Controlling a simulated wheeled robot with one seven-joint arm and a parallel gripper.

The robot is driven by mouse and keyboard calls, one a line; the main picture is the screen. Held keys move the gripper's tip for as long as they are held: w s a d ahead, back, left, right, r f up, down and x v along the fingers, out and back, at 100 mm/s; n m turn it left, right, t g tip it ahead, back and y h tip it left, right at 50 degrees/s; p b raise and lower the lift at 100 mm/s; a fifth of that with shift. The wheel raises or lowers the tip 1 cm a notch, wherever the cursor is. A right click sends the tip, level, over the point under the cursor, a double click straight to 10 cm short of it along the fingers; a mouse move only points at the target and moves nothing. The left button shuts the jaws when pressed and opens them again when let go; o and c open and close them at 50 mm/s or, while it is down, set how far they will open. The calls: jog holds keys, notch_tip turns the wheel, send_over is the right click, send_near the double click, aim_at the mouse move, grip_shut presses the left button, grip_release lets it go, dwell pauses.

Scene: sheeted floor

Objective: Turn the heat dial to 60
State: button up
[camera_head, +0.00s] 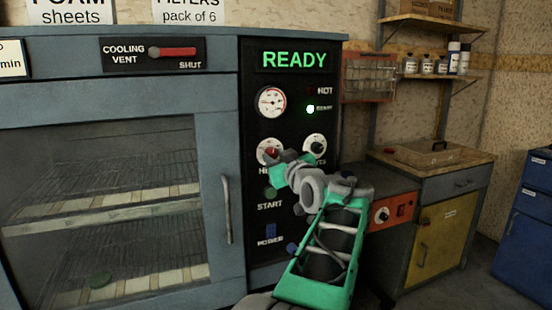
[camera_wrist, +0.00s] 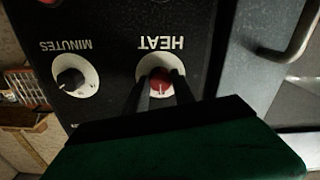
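The heat dial (camera_wrist: 161,80) is a red knob on a white round face on the oven's black panel. It shows upside down in the wrist view, under the word HEAT. In the head view the heat dial (camera_head: 269,151) is partly covered by my gripper. My gripper (camera_wrist: 161,88) has one dark finger on each side of the red knob, with a small gap visible at each side. It looks open around the knob. In the head view my gripper (camera_head: 280,160) is at the panel, its fingers hard to make out. The number the dial points to is not readable.
The minutes dial (camera_wrist: 72,80) is beside the heat dial; it also shows in the head view (camera_head: 315,147). The green START button (camera_head: 270,193) and blue POWER switch (camera_head: 270,230) are below. The READY display (camera_head: 295,60) is lit green. The oven door handle (camera_head: 227,210) stands out at left.

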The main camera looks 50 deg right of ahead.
jog(key=o, duration=0.4)
jog(key=shift+s, duration=0.1)
jog(key=v, duration=0.7)
jog(key=shift+s+a, duration=0.15)
jog(key=shift+s, duration=0.15)
